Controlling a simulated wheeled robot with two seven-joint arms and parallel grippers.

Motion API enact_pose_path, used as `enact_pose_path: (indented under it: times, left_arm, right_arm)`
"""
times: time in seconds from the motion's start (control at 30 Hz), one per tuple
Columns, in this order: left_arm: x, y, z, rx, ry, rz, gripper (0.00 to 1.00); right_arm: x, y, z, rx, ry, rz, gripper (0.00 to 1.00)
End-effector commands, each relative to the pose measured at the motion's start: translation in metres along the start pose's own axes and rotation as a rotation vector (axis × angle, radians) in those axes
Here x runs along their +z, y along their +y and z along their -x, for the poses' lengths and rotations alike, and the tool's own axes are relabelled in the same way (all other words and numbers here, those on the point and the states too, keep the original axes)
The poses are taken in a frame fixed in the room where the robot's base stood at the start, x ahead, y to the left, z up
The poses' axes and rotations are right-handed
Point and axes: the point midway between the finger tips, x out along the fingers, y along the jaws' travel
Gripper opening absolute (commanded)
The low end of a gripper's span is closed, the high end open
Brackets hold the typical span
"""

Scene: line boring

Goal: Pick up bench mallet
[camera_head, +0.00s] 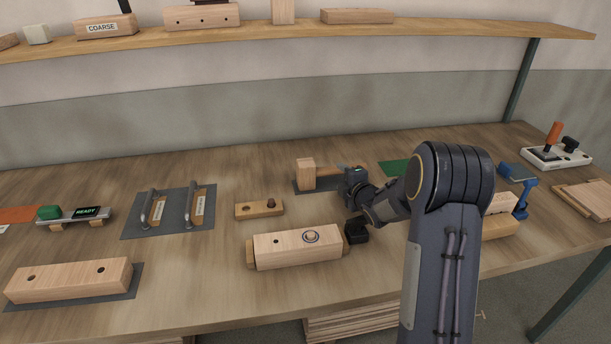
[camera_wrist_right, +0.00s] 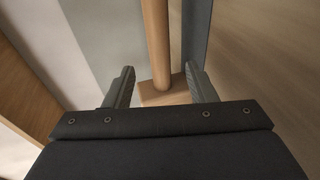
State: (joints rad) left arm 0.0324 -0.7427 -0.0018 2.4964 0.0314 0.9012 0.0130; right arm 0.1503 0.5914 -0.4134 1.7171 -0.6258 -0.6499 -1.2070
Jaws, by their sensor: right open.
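The bench mallet has a pale wooden block head (camera_head: 305,173) standing on a dark mat at the back middle of the bench. Its handle (camera_head: 329,171) points right, toward my right gripper (camera_head: 350,176). In the right wrist view the round handle (camera_wrist_right: 156,38) runs down between the two open fingers of my right gripper (camera_wrist_right: 158,70), with gaps on both sides. A wooden block, apparently the mallet head (camera_wrist_right: 164,94), shows at the handle's lower end. The far end of the handle is hidden behind my gripper in the head view. My left gripper is out of view.
A wooden block with a ringed hole (camera_head: 297,248) lies in front of the mallet. A smaller block with a peg (camera_head: 259,209) is to its left. A mat with two handled tools (camera_head: 170,226) is farther left. A shelf (camera_head: 250,38) runs above the bench.

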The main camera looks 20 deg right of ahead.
Motion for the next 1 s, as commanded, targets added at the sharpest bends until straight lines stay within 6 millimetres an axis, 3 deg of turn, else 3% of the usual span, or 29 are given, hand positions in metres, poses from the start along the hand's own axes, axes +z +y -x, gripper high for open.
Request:
enact_pose_path:
  times: [0.33,0.63,1.0]
  left_arm:
    - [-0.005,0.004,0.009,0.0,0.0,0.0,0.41]
    - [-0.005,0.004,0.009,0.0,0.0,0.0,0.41]
    - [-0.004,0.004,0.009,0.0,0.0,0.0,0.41]
  right_arm:
    - [0.0,0.001,-0.048,0.0,-0.001,-0.002,0.51]
    - [0.0,0.0,-0.054,0.001,-0.001,-0.004,0.51]
    - [0.0,0.0,-0.053,0.001,-0.001,-0.003,0.04]
